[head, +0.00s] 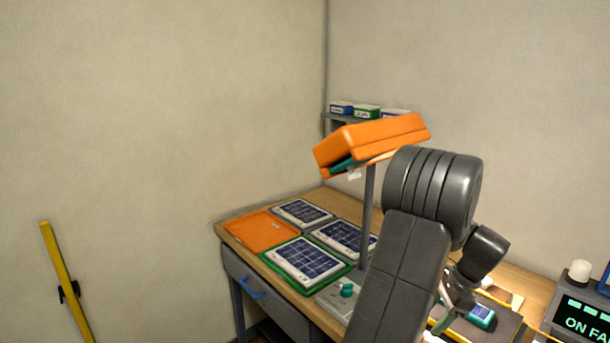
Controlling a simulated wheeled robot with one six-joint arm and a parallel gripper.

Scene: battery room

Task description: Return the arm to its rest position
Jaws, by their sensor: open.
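My dark grey arm rises from the bottom of the head view, bends at a ribbed elbow and comes down on the right. My gripper (446,308) is at its end, pointing down over the right part of the wooden desk (345,204). It is open, partly hidden behind my own arm link. A small device with a teal screen (481,316) lies just right of the gripper, on a dark surface. I cannot tell whether the gripper touches anything.
Panels with blue cells (305,260) and an orange mat (262,231) lie on the desk's left part. An orange box-like head (370,140) tops a grey pole (368,215) close to my elbow. A display unit (583,316) stands right. A yellow bar (66,283) leans left.

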